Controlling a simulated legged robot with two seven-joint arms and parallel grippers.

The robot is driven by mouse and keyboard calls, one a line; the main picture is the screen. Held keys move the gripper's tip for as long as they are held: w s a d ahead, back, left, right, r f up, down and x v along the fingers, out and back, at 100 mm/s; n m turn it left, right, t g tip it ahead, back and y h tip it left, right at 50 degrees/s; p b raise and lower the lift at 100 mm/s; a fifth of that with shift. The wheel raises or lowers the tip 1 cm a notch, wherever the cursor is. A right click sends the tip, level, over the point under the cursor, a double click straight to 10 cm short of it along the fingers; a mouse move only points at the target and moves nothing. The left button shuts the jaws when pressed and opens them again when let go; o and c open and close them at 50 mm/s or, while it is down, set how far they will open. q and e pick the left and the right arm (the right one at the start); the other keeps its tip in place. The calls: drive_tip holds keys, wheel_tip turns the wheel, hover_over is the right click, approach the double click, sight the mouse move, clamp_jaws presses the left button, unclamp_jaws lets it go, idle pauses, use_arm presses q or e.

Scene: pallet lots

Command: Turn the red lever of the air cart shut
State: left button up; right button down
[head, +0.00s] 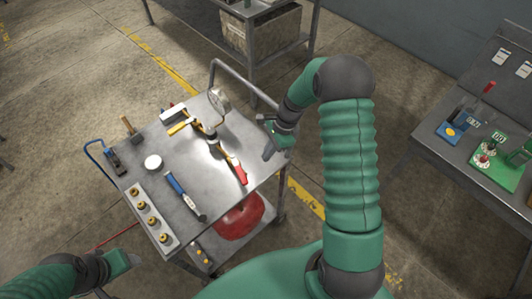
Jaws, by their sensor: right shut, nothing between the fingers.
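The air cart (188,200) stands in front of me with a grey metal top. Its red lever (240,173) is near the right edge of the top, at the near end of a dark and yellow pipe line (222,149), and points toward me.
A round gauge (219,100), a blue-handled tool (184,193), a white round piece (153,162) and a strip with several brass fittings (149,217) are on the cart top. A red tank (240,218) sits below. A bench (455,150) stands at right.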

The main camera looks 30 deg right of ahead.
sight(238, 170)
drive_tip(key=x, duration=0.6)
drive_tip(key=shift+w+a+p, duration=0.15)
drive_tip(key=shift+a+p, duration=0.1)
drive_tip(key=shift+p, duration=0.1)
drive_tip(key=shift+w+a+f+p, duration=0.15)
drive_tip(key=shift+a+p, duration=0.15)
drive_tip(key=shift+a, duration=0.2)
drive_tip(key=shift+w+a+r+p, duration=0.1)
drive_tip(key=shift+w+a+p, duration=0.15)
drive_tip(key=shift+a, duration=0.25)
drive_tip(key=shift+a+f, duration=0.1)
drive_tip(key=shift+a, duration=0.45)
use_arm(q)
drive_tip(key=shift+w+v, duration=0.25)
drive_tip(key=shift+v, duration=0.8)
use_arm(e)
drive_tip(key=shift+s+a, duration=0.1)
drive_tip(key=shift+a, duration=0.1)
use_arm(q)
drive_tip(key=shift+w+a, duration=0.15)
drive_tip(key=shift+a, duration=0.1)
use_arm(e)
drive_tip(key=shift+a, duration=0.1)
use_arm(q)
drive_tip(key=shift+d, duration=0.1)
use_arm(e)
drive_tip(key=shift+a, duration=0.1)
